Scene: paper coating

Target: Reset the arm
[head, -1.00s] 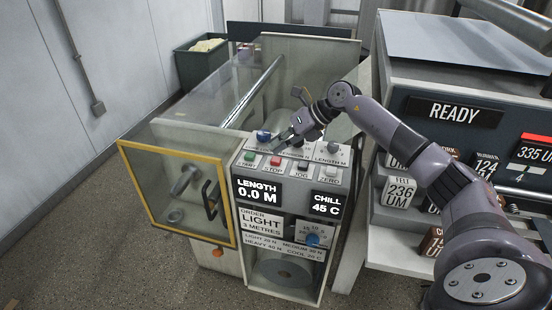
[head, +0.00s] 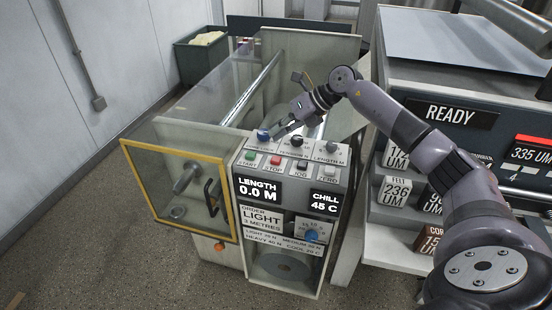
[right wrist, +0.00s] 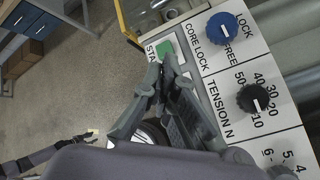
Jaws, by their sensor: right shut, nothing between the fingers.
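My right gripper (head: 279,134) is over the back of the control panel (head: 248,176), close to the blue core lock knob (head: 263,135). In the right wrist view my right gripper (right wrist: 157,76) is shut and empty, its tips near the green start button (right wrist: 168,50). The core lock knob (right wrist: 222,28) and black tension knob (right wrist: 252,98) stand to the right of the fingers. I cannot tell whether the fingers touch the panel. At the lower left of that view, a dark arm end that looks like my left gripper (right wrist: 88,134) shows small; its jaws are unclear.
A yellow-framed guard door (head: 150,151) stands left of the panel. A glass-sided machine body (head: 205,92) lies behind it. Floor at left is clear.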

